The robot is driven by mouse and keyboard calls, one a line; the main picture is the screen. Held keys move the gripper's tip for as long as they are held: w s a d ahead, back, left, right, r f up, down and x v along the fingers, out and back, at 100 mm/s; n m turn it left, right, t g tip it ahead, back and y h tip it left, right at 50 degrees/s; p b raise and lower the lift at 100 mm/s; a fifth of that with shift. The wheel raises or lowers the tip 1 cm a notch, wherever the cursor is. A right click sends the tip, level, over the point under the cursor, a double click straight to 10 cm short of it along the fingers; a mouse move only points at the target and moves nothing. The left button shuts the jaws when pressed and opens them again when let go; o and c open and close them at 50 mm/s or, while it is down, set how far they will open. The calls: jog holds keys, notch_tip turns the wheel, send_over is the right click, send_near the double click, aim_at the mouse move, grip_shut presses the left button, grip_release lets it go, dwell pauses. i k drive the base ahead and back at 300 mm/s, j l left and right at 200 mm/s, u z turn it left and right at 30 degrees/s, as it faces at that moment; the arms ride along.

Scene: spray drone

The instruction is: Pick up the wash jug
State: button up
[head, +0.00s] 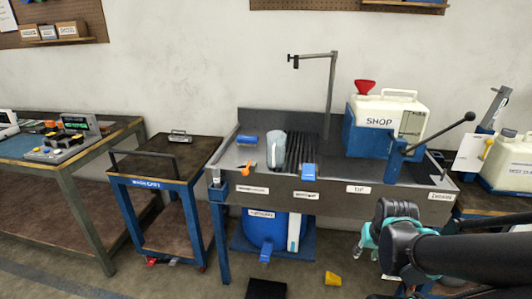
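A translucent grey-blue jug (276,151), which looks like the wash jug, stands upright on the left part of the grey wash bench (330,192), beside a dark ribbed section. A pale strip shows on its front. My gripper (372,238), black with teal parts, is at the lower right in front of the bench, well to the right of the jug and apart from it. Its fingers are partly hidden by its own body, so I cannot tell whether it is open or shut.
A white SHOP tank (379,122) with a red funnel (365,86) stands right of the jug, near a lever (440,133). A blue block (247,139) and an orange item (246,168) lie left of it. A cart (165,160) stands left; a yellow piece (332,278) lies on the floor.

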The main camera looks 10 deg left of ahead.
aim_at(276, 141)
jog(key=i+j, duration=0.1)
jog(key=j, duration=0.55)
jog(key=i+j, duration=0.1)
jog(key=j, duration=0.6)
jog(key=i+j, duration=0.1)
jog(key=j, duration=0.55)
jog(key=i+j+z, duration=0.1)
jog(key=j, duration=0.55)
